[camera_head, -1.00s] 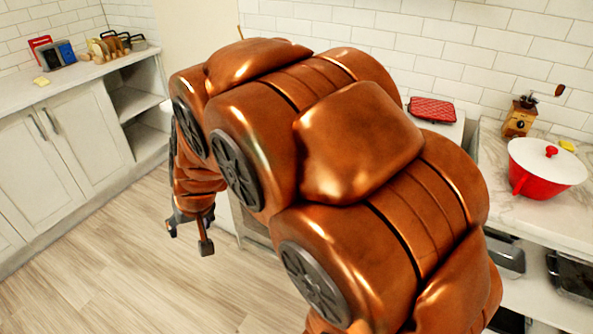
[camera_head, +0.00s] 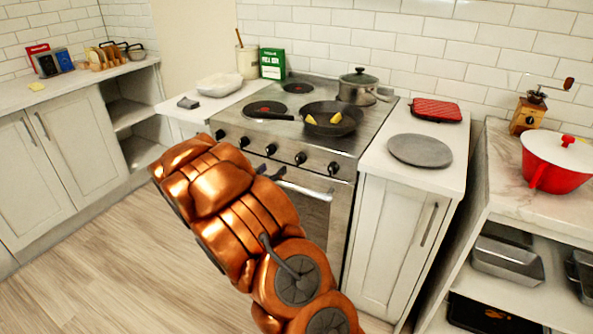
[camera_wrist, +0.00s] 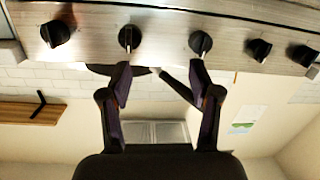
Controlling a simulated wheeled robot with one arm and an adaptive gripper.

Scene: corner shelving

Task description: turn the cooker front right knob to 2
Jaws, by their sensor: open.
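The cooker (camera_head: 300,88) has a row of several black knobs along its steel front panel. The rightmost knob (camera_head: 333,168) shows in the head view; which knob serves the front right burner I cannot tell, and the dial markings are unreadable. My gripper (camera_head: 270,172) is in front of the panel, just below the middle knobs. In the wrist view my gripper (camera_wrist: 160,72) is open and empty, its two fingers wide apart. One fingertip points towards a knob (camera_wrist: 129,38) and the other towards a neighbouring knob (camera_wrist: 200,42); contact is unclear.
A dark frying pan (camera_head: 330,118) with yellow pieces and a lidded pot (camera_head: 357,88) stand on the hob. The oven handle (camera_head: 305,190) lies below the knobs. A round grey board (camera_head: 420,150) rests on the right counter. The floor on the left is clear.

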